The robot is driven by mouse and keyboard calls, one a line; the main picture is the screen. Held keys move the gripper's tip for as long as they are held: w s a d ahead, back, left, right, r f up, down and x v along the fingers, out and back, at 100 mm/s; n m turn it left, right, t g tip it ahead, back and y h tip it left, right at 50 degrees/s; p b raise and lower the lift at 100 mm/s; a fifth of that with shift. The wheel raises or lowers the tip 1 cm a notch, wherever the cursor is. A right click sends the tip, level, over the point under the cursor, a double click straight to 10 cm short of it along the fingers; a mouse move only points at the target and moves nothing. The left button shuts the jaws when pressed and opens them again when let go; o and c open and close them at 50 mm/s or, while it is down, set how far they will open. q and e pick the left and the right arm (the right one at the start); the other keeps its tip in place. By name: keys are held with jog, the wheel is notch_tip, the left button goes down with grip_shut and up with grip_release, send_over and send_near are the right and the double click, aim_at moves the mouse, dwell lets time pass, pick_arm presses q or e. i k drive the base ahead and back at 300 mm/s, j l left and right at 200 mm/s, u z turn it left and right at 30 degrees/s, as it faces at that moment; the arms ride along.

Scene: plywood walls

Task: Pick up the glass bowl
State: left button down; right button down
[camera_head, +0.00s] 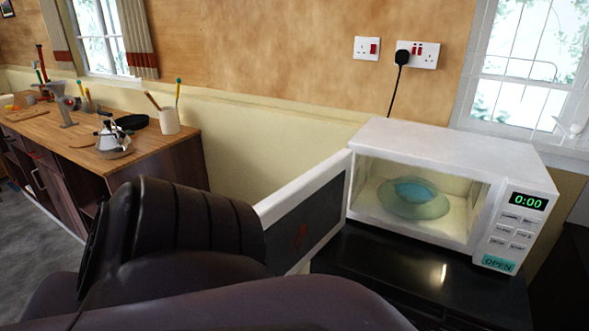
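A bluish, see-through glass bowl (412,190) sits inside the white microwave (430,142). It rests on or just over a round greenish plate (405,208) on the microwave floor; the exact contact is not clear. The microwave door (305,205) stands open, swung out to the left. My dark arm fills the lower left and bottom of the head view, in front of part of the door. Neither of my grippers shows in this view.
The microwave stands on a glossy black surface (425,275). A wooden counter (40,125) at the left holds a kettle (112,135), a utensil pot (169,121) and other kitchenware. A black plug and cord (401,62) run down behind the microwave.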

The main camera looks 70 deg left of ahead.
aim_at(414, 190)
jog(key=u, duration=1.75)
jog(key=i+j, duration=0.15)
jog(key=j, duration=0.2)
jog(key=i+j+z, duration=0.15)
jog(key=j, duration=0.6)
jog(key=i+j+z, duration=0.1)
jog(key=j, duration=0.25)
jog(key=i+j+z, duration=0.1)
jog(key=j, duration=0.3)
jog(key=i, duration=0.05)
